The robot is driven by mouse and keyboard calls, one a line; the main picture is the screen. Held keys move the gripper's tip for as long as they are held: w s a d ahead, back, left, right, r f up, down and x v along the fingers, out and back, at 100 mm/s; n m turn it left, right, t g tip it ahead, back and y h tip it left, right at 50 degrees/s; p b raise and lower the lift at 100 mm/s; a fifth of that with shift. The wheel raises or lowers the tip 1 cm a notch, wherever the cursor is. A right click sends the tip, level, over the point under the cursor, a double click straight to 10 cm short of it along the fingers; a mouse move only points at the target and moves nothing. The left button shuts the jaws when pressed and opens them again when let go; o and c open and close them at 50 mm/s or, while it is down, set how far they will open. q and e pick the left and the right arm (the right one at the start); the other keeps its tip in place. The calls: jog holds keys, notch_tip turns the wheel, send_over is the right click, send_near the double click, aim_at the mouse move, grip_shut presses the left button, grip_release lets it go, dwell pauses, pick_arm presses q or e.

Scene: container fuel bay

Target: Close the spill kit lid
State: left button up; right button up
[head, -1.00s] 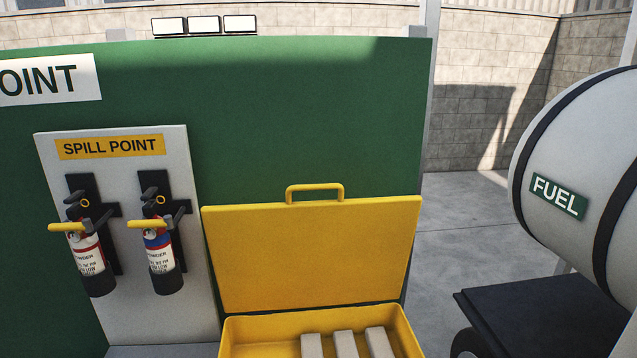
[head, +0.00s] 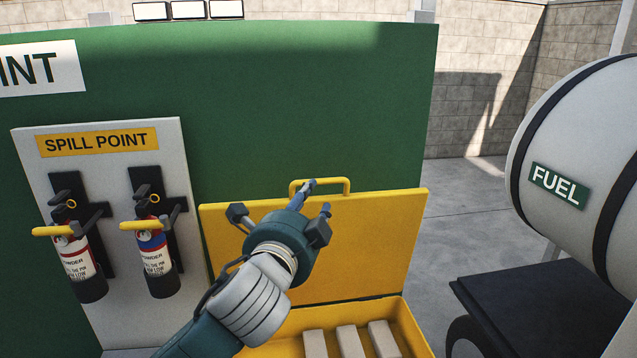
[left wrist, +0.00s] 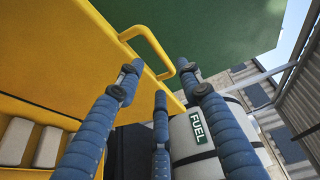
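The spill kit is a yellow box (head: 418,335) at the bottom of the head view, against the green wall. Its yellow lid (head: 385,235) stands raised at the back, with a yellow handle (head: 347,187) on its top edge. My left gripper (head: 290,210) is in front of the lid, its fingers spread and empty, overlapping the handle's left part. In the left wrist view the lid (left wrist: 60,50) fills the upper left and the handle (left wrist: 150,38) is just beyond the open fingers (left wrist: 157,88). I cannot tell whether a finger touches the handle. My right gripper is out of view.
Grey blocks (head: 348,342) lie inside the box. Two extinguishers (head: 78,262) (head: 155,260) hang on a white panel (head: 110,220) at left. A FUEL tank (head: 575,150) and a black surface (head: 520,295) stand at right, with open floor between.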

aim_at(322, 184)
pick_arm(q)
jog(key=p+x, duration=0.3)
jog(key=x, duration=0.7)
jog(key=shift+d, duration=0.1)
jog(key=shift+w, duration=0.1)
jog(key=shift+c, duration=0.8)
grip_shut()
